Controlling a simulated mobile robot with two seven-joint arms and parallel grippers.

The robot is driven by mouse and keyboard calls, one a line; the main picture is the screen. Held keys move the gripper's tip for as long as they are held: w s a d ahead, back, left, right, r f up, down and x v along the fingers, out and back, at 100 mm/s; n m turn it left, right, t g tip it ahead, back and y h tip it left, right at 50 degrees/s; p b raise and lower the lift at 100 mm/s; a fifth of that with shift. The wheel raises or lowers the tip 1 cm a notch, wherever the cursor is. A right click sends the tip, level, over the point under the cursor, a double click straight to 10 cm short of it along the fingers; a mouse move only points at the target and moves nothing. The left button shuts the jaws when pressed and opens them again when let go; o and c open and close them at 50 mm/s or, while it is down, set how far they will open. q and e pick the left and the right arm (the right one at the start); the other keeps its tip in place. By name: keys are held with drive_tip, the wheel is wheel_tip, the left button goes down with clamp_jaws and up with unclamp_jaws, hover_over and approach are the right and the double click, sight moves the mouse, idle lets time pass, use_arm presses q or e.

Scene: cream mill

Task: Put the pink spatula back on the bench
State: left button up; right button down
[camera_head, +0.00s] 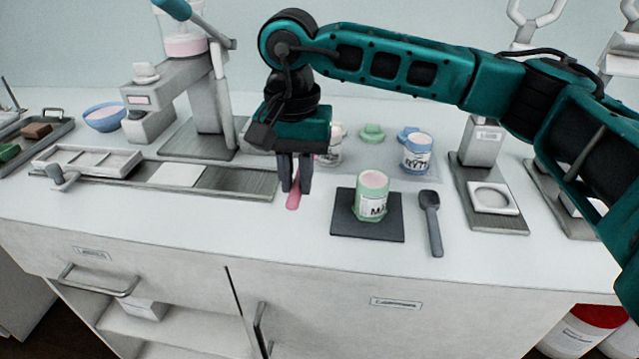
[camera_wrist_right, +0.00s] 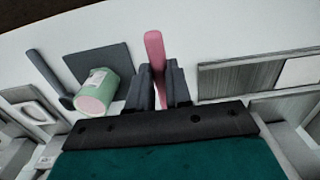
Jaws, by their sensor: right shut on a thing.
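The pink spatula (camera_head: 293,199) shows below my right gripper (camera_head: 295,188) in the head view, over or on the white bench (camera_head: 190,228). My right gripper points down and is shut on the spatula. In the right wrist view the pink spatula (camera_wrist_right: 155,56) sticks out between the two dark fingers of my right gripper (camera_wrist_right: 162,85). Part of the spatula is hidden by the fingers. I cannot tell whether its lower end touches the bench. My left gripper is not in view.
A green-labelled jar (camera_head: 371,196) stands on a dark mat (camera_head: 340,222) right of the gripper. A metal tray (camera_head: 240,182) is to the left. A blue jar (camera_head: 417,154) stands behind. The bench front is clear.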

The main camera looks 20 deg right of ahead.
sight(298, 224)
drive_tip(key=shift+w+f, duration=0.2)
drive_tip(key=shift+f, duration=0.25)
drive_tip(key=shift+f+b, duration=1.1)
drive_tip(key=shift+f, duration=0.45)
drive_tip(key=shift+f+b, duration=0.3)
drive_tip(key=shift+f, duration=0.2)
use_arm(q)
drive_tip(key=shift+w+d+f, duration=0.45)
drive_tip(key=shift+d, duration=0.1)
use_arm(e)
drive_tip(key=shift+f, duration=0.1)
use_arm(q)
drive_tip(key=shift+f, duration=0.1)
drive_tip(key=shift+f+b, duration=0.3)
drive_tip(key=shift+b, duration=0.15)
use_arm(e)
drive_tip(key=shift+f, duration=0.4)
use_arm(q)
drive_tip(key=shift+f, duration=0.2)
use_arm(e)
drive_tip(key=shift+f, duration=0.1)
use_arm(q)
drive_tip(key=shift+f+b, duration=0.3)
drive_tip(key=shift+b, duration=0.1)
use_arm(e)
drive_tip(key=shift+f, duration=0.3)
